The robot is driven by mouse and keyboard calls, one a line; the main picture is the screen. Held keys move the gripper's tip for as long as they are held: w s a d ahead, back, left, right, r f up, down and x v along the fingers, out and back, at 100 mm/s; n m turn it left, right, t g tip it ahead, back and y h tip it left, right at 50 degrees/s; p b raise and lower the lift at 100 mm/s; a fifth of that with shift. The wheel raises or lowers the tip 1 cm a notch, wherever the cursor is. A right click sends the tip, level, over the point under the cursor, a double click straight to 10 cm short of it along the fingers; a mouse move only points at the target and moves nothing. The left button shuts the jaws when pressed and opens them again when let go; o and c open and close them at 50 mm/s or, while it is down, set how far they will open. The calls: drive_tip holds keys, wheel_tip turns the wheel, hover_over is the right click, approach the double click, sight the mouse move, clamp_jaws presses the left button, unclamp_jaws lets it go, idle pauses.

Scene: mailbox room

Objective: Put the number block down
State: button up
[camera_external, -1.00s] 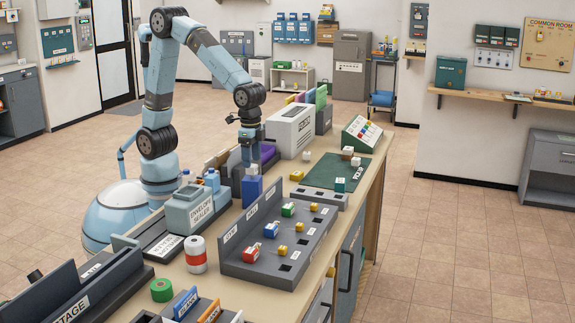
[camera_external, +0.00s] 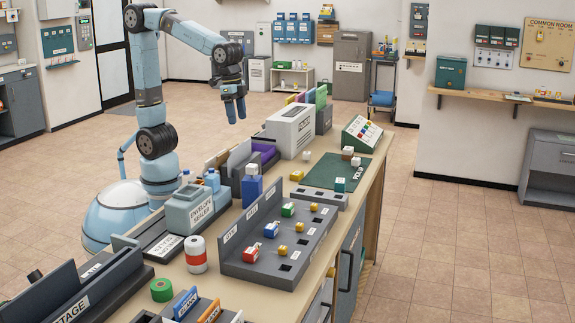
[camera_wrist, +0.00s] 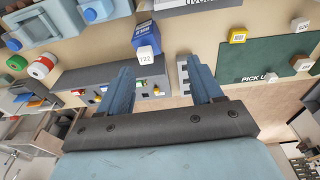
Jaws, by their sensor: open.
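A white number block (camera_wrist: 145,53), which seems to read 122, sits on a blue box-like stand (camera_wrist: 147,27) in the wrist view. In the external view the white block (camera_external: 251,169) rests on top of the blue stand (camera_external: 252,190), behind the grey slotted rack. My gripper (camera_external: 236,112) is raised above and to the left of the block, apart from it. In the wrist view my gripper (camera_wrist: 160,80) has its two blue fingers spread with nothing between them.
A grey slotted rack (camera_external: 262,268) holds coloured blocks in front of the stand. The green pick-up mat (camera_external: 325,173) carries several small blocks. An envelope sealer (camera_external: 196,208) stands left of the stand. The air around my gripper is clear.

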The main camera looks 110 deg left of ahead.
drive_tip(key=s+a+t, duration=0.2)
drive_tip(key=s+a, duration=0.1)
drive_tip(key=s, duration=0.6)
drive_tip(key=s+a+t, duration=0.2)
drive_tip(key=s+a, duration=0.2)
drive_tip(key=s, duration=0.6)
drive_tip(key=shift+r, duration=0.3)
